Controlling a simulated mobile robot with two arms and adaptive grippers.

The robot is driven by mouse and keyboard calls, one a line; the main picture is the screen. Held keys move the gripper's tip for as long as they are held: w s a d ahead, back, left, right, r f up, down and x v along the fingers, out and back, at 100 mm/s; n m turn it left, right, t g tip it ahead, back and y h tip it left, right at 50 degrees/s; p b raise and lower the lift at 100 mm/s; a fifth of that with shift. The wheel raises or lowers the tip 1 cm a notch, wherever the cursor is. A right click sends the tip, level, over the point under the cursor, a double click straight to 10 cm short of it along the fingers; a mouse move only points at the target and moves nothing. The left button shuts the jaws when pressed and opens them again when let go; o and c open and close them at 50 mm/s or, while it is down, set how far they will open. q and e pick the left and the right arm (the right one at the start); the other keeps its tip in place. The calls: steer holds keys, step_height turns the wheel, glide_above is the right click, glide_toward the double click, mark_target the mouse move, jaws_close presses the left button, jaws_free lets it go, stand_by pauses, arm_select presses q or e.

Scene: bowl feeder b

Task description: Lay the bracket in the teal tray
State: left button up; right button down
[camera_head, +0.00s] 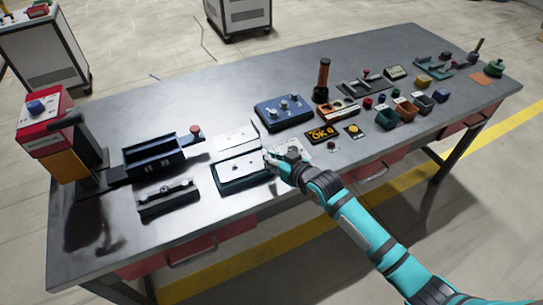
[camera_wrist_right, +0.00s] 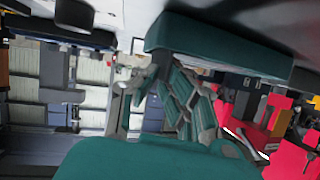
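The teal tray (camera_head: 229,186), a dark teal low box with a white face marked by small dark dots, lies near the table's front edge in the head view. Its dark teal edge also seems to show at the top of the right wrist view (camera_wrist_right: 215,48). My right gripper (camera_head: 272,158) is at the tray's right end, low over the table. A light grey piece (camera_head: 293,149) shows just behind the gripper; I cannot tell whether it is the bracket or whether it is held. The fingers (camera_wrist_right: 140,92) are tangled with the background in the wrist view, so their opening is unclear. My left gripper is out of view.
A white sheet (camera_head: 235,138) lies behind the tray. A blue box with knobs (camera_head: 284,112) stands behind right, a grey-topped fixture (camera_head: 168,196) and a black holder (camera_head: 160,155) to the left. Several small bins and parts crowd the right side.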

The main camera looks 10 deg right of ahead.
steer(key=shift+f+b, duration=0.4)
steer(key=shift+f, duration=0.35)
steer(key=c, duration=1.4)
jaws_free()
steer(key=shift+f, duration=0.1)
steer(key=shift+s+f, duration=0.15)
steer(key=v, duration=1.2)
steer(key=shift+a, duration=0.1)
